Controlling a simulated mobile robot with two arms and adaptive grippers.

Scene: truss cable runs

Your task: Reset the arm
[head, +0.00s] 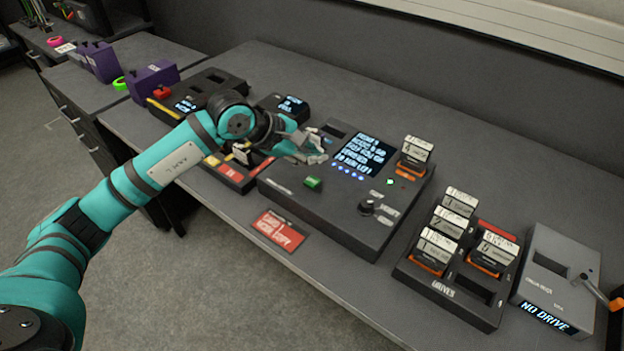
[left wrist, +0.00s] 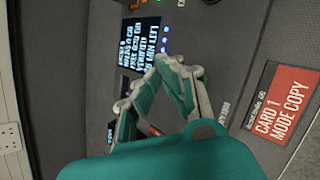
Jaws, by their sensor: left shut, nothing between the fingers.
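My left arm (head: 160,165) is teal and reaches in from the lower left across the desk. My left gripper (head: 318,157) is shut and empty. It hangs above the left part of a dark console (head: 335,205) with a lit text screen (head: 367,152), a green button (head: 312,183) and a black knob (head: 368,206). The left wrist view shows the fingertips (left wrist: 168,62) together near the console's screen (left wrist: 138,45). Whether the fingers touch the console I cannot tell. My right gripper is not in view.
A red card label (head: 280,230) lies at the desk's front edge. To the right stand a rack (head: 440,287) with several labelled drives and a grey box (head: 556,275) reading "NO DRIVE". Purple blocks (head: 153,80) stand at the back left. The desk's back right is bare.

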